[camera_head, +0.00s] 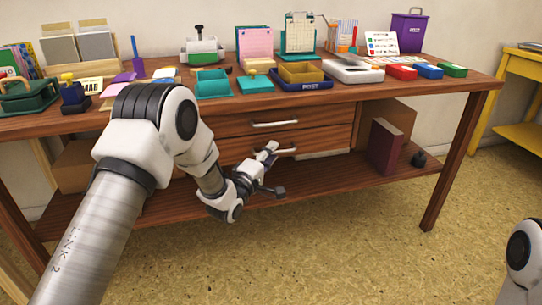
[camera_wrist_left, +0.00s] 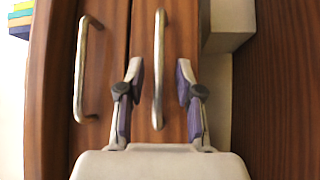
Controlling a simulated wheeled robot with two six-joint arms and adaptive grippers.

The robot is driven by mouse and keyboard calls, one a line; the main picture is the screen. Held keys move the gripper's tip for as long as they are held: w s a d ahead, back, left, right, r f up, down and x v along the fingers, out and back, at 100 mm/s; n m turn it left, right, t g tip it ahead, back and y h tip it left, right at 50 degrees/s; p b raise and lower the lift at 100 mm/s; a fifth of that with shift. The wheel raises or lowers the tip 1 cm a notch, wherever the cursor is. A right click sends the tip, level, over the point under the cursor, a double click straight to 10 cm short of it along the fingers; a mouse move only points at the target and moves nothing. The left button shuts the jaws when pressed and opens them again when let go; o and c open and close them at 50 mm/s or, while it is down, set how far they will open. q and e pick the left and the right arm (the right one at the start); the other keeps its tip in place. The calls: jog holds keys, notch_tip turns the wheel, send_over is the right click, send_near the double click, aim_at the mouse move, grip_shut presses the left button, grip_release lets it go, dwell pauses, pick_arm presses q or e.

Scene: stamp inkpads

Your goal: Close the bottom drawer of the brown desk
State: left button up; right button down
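The brown desk (camera_head: 460,88) has two stacked drawers under its top. The bottom drawer (camera_head: 338,139) has a metal bar handle (camera_head: 288,152); in the left wrist view, turned sideways, this handle (camera_wrist_left: 159,60) runs lengthwise between the fingers. How far the drawer stands out is hard to tell. My left gripper (camera_head: 275,170) is open in front of the bottom drawer, its fingers (camera_wrist_left: 160,80) spread to either side of the handle with gaps; no contact shows. The arm hides the drawer's left part. My right gripper is out of view.
The top drawer's handle (camera_head: 275,123) shows above; it is also in the left wrist view (camera_wrist_left: 82,70). A lower shelf (camera_head: 340,178) holds a dark red book (camera_head: 385,147) and a cardboard box (camera_head: 395,114) at right. The desktop is crowded with stamp items. Floor in front is clear.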

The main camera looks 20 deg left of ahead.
pick_arm(q)
jog(key=v, duration=1.2)
